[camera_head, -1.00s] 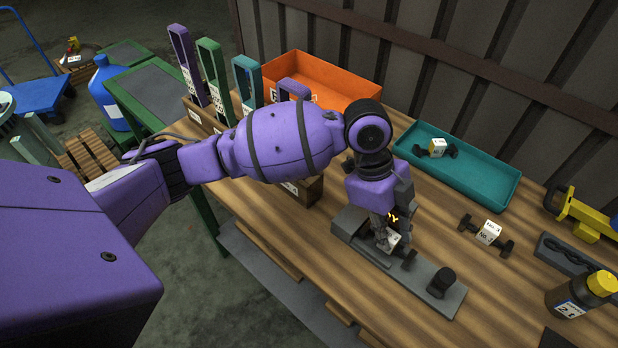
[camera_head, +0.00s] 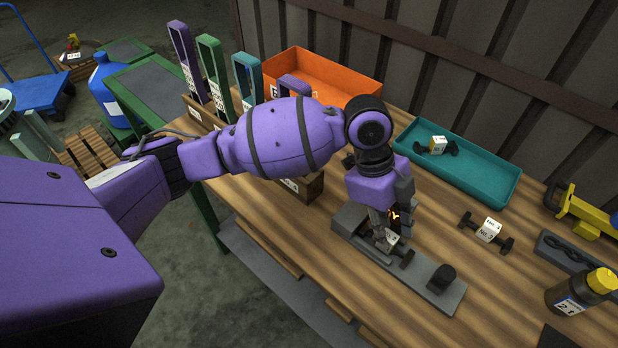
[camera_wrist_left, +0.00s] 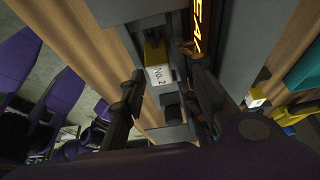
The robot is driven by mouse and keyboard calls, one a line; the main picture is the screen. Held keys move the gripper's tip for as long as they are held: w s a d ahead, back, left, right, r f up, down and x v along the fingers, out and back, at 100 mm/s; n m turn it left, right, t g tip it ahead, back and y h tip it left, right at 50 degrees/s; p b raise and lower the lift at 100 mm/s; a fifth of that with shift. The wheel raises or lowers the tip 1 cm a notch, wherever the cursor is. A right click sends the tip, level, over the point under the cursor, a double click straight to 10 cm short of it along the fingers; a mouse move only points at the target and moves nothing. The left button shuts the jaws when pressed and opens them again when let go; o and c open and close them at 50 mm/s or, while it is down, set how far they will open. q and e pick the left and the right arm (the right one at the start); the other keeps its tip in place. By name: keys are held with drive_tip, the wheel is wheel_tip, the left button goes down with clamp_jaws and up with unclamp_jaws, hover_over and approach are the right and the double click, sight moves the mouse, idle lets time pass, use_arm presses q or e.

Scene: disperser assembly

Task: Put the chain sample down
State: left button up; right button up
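A chain sample, a block with white and yellow faces marked No. 2 (camera_wrist_left: 158,75) and dark ends, lies at the grey fixture (camera_head: 352,222) on the table. In the head view its dark end (camera_head: 407,258) shows beside my fingers. My left gripper (camera_head: 383,236) points down over the fixture. In the left wrist view its two fingers (camera_wrist_left: 163,85) stand on either side of the block, with a gap showing, so it looks open around it. Exact contact of the sample with the fixture is partly hidden by the fingers. My right gripper is not in view.
A teal tray (camera_head: 480,184) holds another sample (camera_head: 437,145). A further sample (camera_head: 488,230) lies on the table right of the fixture. A dark upright peg (camera_head: 441,279) stands on the fixture's near end. A yellow-capped bottle (camera_head: 568,296) and an orange bin (camera_head: 335,78) are nearby.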

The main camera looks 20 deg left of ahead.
use_arm(q)
drive_tip(key=p+v, duration=0.4)
drive_tip(key=v, duration=0.8)
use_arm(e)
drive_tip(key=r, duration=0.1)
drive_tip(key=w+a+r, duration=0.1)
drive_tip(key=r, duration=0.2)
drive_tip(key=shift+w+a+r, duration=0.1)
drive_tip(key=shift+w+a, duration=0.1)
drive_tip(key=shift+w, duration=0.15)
use_arm(q)
drive_tip(key=shift+w+r, duration=0.1)
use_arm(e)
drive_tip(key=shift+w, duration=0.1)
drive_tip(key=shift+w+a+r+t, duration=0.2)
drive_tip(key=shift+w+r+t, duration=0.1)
